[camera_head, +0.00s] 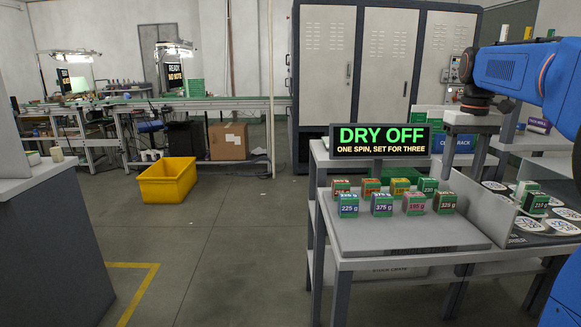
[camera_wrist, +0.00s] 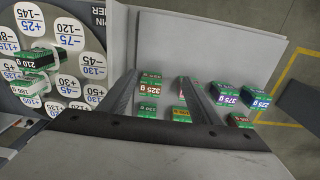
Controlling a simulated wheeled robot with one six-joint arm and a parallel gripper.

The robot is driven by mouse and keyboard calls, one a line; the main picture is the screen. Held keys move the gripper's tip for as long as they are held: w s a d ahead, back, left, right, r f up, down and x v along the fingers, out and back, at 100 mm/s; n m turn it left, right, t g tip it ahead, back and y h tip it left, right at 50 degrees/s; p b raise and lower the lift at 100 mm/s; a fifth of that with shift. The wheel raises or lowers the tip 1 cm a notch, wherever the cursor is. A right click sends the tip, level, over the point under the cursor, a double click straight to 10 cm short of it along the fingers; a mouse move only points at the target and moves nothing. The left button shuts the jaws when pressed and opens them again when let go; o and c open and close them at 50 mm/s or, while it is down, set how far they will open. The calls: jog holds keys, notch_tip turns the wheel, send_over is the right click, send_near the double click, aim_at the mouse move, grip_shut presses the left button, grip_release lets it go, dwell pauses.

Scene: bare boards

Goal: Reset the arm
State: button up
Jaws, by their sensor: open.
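My arm is blue and reaches in from the right in the head view. My gripper (camera_head: 465,168) points down above the right part of the grey tray table. In the wrist view my gripper (camera_wrist: 160,84) shows two dark fingers spread apart, with nothing held between them. Below and beyond the fingers, small green-topped boxes with gram labels stand on the tray, such as the 325 g box (camera_wrist: 150,83) and the 375 g box (camera_wrist: 226,94).
A sign reading "DRY OFF" (camera_head: 380,139) stands behind the boxes. At the right is a grey disc with white numbered circles (camera_head: 563,227), bearing green boxes (camera_head: 535,203). A yellow bin (camera_head: 167,181) sits on open floor. A grey cabinet (camera_head: 343,80) stands behind.

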jog(key=s+a+f+t, duration=0.1)
jog(key=s+a+f, duration=0.35)
jog(key=s, duration=0.35)
jog(key=s+a+f+t, duration=0.1)
jog(key=s+a+f, duration=0.2)
jog(key=s+a, duration=0.4)
jog(key=s+a+f+t, duration=0.2)
jog(key=s+a+f, duration=0.2)
jog(key=s+f, duration=1.1)
jog(key=shift+t, duration=0.3)
